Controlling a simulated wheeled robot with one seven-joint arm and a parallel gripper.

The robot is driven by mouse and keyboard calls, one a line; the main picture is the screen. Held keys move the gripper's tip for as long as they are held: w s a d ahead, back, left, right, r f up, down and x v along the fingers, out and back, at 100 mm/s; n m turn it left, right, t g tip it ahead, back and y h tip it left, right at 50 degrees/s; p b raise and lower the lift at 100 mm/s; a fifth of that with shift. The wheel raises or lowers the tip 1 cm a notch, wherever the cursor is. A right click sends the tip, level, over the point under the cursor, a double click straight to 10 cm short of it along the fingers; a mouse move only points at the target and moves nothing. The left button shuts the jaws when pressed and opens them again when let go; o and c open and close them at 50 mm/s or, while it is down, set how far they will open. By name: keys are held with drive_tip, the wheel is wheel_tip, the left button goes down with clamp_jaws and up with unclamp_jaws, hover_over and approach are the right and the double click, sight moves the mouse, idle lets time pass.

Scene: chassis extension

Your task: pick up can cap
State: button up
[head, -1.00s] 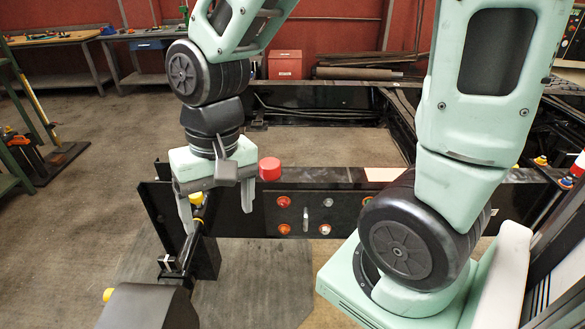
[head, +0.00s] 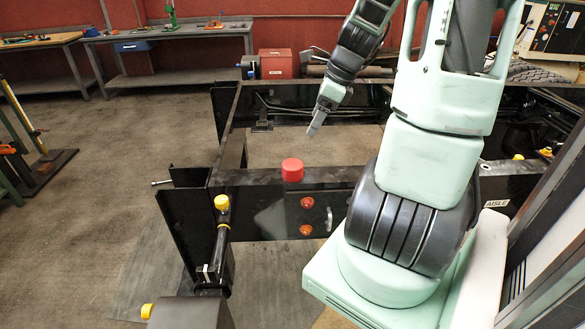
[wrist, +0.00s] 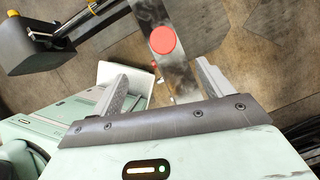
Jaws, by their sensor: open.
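The can cap (head: 292,170) is a red, short cylinder on the top edge of the black chassis beam (head: 262,179) in the head view. In the wrist view the red cap (wrist: 162,40) shows as a round disc on the beam, ahead of the fingertips and roughly between their lines. My gripper (head: 314,130) is above and behind the cap in the head view, apart from it and pointing down. In the wrist view my gripper (wrist: 161,78) shows both fingers spread with nothing between them.
Yellow-capped fittings (head: 222,202) stand at the beam's left end. Red and orange lights (head: 307,203) and a handle are on its front face. A red box (head: 275,64) and workbenches (head: 180,32) are at the back.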

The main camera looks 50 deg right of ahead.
approach(293, 164)
drive_tip(key=x, duration=0.4)
drive_tip(key=shift+a+f+p, duration=0.2)
drive_tip(key=shift+f+p, duration=0.1)
drive_tip(key=shift+f, duration=0.05)
drive_tip(key=shift+p+x, duration=0.6)
drive_tip(key=shift+x, duration=2.3)
drive_tip(key=shift+w+d, duration=0.1)
drive_tip(key=shift+d, duration=0.1)
drive_tip(key=c, duration=1)
